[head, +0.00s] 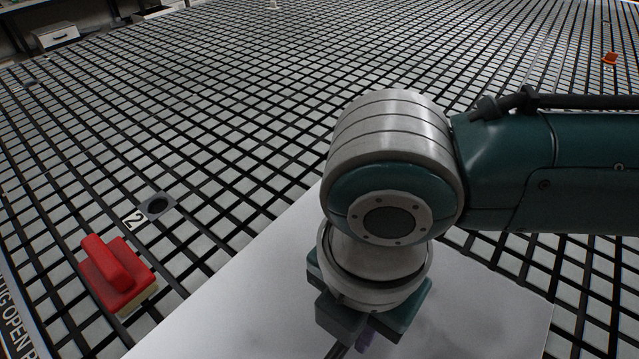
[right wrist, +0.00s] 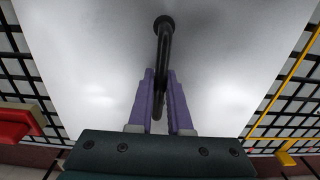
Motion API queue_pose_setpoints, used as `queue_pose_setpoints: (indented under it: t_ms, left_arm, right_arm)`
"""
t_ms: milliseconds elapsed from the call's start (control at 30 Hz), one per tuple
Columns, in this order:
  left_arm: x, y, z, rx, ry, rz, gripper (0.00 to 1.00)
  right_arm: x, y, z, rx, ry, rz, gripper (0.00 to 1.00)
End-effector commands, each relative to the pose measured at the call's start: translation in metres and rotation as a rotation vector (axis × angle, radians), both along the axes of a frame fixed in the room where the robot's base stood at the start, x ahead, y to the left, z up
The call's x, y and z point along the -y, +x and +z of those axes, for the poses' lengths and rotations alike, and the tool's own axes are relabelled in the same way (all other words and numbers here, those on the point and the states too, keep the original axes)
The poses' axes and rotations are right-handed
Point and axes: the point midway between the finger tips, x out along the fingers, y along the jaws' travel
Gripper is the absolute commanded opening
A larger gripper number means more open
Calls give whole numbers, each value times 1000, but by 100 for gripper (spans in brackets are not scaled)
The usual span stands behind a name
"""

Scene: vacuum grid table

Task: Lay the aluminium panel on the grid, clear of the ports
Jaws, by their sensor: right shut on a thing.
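The aluminium panel (head: 240,285) is a flat pale sheet under my right arm in the head view, partly hidden by it. It fills the middle of the right wrist view (right wrist: 85,65). A black bar handle (right wrist: 163,55) stands on it. My right gripper (right wrist: 162,100) has its purple fingers shut on this handle. In the head view the gripper (head: 362,343) is mostly hidden by its wrist. I cannot tell whether the panel touches the black grid (head: 230,110). A round port (head: 157,205) marked 2 is uncovered, left of the panel. My left gripper is not in view.
A red block with a handle (head: 117,276) sits on the grid close to the panel's left edge; a red thing (right wrist: 18,123) also shows in the right wrist view. A yellow piece (right wrist: 285,158) lies at right there. An orange object (head: 610,58) is far right. The far grid is largely clear.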

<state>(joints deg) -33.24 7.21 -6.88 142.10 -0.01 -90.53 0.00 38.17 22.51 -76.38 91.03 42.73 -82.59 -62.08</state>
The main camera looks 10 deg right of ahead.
Motion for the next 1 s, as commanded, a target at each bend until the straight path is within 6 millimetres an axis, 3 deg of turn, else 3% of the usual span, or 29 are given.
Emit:
queue_pose_setpoints:
  t_ms: [467,500,767,1000]
  left_arm:
    - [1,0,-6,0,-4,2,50]
    - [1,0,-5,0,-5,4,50]
    - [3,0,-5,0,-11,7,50]
    - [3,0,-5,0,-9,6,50]
  right_arm:
    - [-1,1,-8,2,2,0,0]
    - [-1,1,-7,2,2,0,20]
    - [0,0,-8,1,1,0,50]
    - [1,-1,-9,-2,-2,0,52]
